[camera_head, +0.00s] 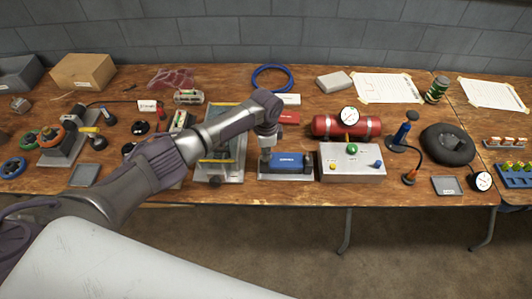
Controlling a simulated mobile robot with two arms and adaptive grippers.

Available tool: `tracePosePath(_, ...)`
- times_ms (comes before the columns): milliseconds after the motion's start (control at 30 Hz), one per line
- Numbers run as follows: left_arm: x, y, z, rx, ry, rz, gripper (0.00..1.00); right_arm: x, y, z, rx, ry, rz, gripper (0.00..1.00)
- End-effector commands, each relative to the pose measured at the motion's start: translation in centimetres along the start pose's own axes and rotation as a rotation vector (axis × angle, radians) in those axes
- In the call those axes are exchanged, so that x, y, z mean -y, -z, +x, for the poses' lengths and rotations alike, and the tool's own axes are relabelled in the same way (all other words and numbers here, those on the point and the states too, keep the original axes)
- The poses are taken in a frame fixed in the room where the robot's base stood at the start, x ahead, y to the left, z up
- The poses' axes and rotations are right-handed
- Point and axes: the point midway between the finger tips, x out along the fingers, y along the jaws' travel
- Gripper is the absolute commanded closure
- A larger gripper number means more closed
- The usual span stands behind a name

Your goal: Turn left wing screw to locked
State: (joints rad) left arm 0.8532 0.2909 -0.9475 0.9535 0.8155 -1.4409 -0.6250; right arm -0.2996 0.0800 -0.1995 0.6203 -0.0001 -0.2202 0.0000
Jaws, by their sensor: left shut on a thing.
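A blue box-shaped unit (290,161) with a white label sits on a grey plate (288,177) near the table's front edge. My left arm reaches in from the lower left, and its gripper (265,156) points down at the left end of the blue unit. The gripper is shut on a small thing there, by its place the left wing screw. The fingers hide the screw, so its turn position cannot be seen. My right gripper is not in view.
A grey panel box (352,174) with a green knob stands close right of the blue unit. A tray-like fixture (207,177) stands close left, partly behind my arm. A red cylinder (322,126) and a red box (288,117) lie behind on the wooden table (225,83).

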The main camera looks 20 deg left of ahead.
Motion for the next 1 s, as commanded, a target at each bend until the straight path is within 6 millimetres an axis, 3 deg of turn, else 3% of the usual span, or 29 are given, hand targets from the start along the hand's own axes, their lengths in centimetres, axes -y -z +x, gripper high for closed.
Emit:
tracePosePath(400,0.11,0.02,-0.12,-0.002,0.003,0.17,1.0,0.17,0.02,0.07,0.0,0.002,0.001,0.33)
tracePosePath(933,0.14,0.05,-0.16,-0.002,0.004,0.191,1.0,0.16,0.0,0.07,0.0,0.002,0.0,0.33)
tracePosePath(1000,0.14,0.05,-0.17,-0.002,0.004,0.19,0.82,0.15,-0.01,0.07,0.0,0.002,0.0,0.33)
